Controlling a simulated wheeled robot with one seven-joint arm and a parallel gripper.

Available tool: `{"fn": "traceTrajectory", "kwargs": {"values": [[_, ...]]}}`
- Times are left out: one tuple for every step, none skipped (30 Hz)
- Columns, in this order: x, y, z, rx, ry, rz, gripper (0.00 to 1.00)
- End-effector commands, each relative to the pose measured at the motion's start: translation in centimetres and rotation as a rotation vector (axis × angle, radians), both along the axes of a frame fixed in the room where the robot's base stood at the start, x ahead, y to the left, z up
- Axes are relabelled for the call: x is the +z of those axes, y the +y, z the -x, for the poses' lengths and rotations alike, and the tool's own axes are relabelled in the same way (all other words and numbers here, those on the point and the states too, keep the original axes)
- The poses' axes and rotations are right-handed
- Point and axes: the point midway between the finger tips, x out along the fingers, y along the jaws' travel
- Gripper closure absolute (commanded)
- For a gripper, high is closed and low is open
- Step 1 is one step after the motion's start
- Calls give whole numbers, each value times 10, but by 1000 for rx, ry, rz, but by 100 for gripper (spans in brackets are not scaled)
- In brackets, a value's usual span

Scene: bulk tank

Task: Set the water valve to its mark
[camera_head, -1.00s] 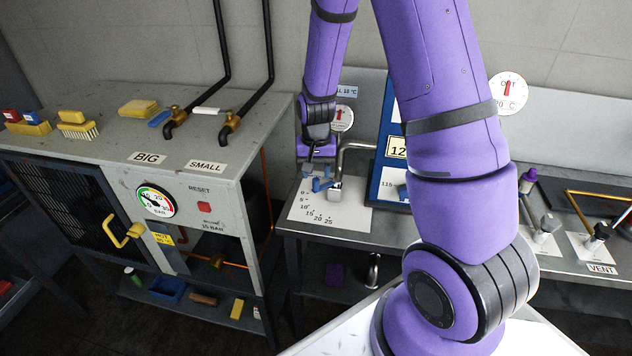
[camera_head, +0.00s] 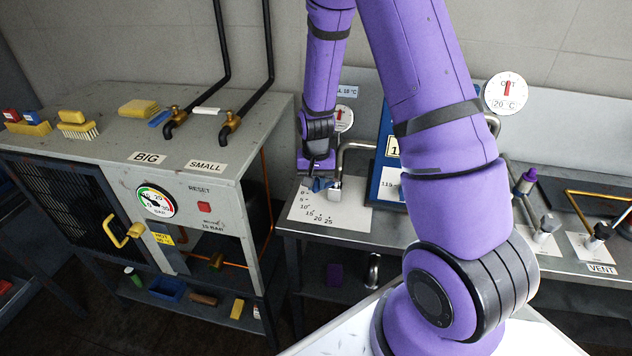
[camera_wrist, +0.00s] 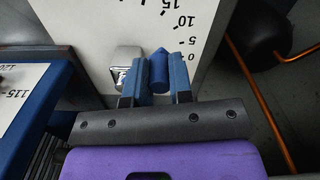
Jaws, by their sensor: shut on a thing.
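The water valve's blue lever (camera_wrist: 159,68) sits between the two fingers of my gripper (camera_wrist: 162,78) in the wrist view. The fingers are shut on it. Its pointed end faces the top of the wrist view, toward the scale plate. The white scale plate (camera_head: 352,215) is numbered 0 to 25 and lies on the bench; it also shows in the wrist view (camera_wrist: 140,22). The metal spout (camera_head: 347,192) stands beside the lever. In the head view my gripper (camera_head: 319,183) hides much of the lever. I cannot tell exactly which number the lever points at.
A blue board (camera_head: 391,185) stands close to the right of the valve. A grey cabinet (camera_head: 225,185) stands at the left.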

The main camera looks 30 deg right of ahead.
Motion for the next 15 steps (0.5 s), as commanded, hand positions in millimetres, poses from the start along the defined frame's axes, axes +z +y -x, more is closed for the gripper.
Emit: {"fn": "traceTrajectory", "kwargs": {"values": [[0, 0, 0, 0, 0, 0, 100], [0, 0, 0, -1, 0, 0, 100], [0, 0, 0, -2, 0, 0, 100], [0, 0, 0, -5, 0, 0, 100], [0, 0, -1, -8, 0, 0, 100], [0, 0, -1, -14, 0, 0, 100], [0, 0, -2, -20, 0, 0, 100], [0, 0, -2, -28, 0, 0, 100], [0, 1, -3, -43, 0, 0, 100], [0, 1, -4, -56, 0, 0, 100], [0, 1, -5, -70, 0, 0, 100], [0, 0, -7, -91, 0, 0, 100], [0, 0, -8, -110, 1, 1, 100], [0, 0, -9, -130, 0, 0, 100], [0, 0, -11, -158, 0, 0, 100]]}}
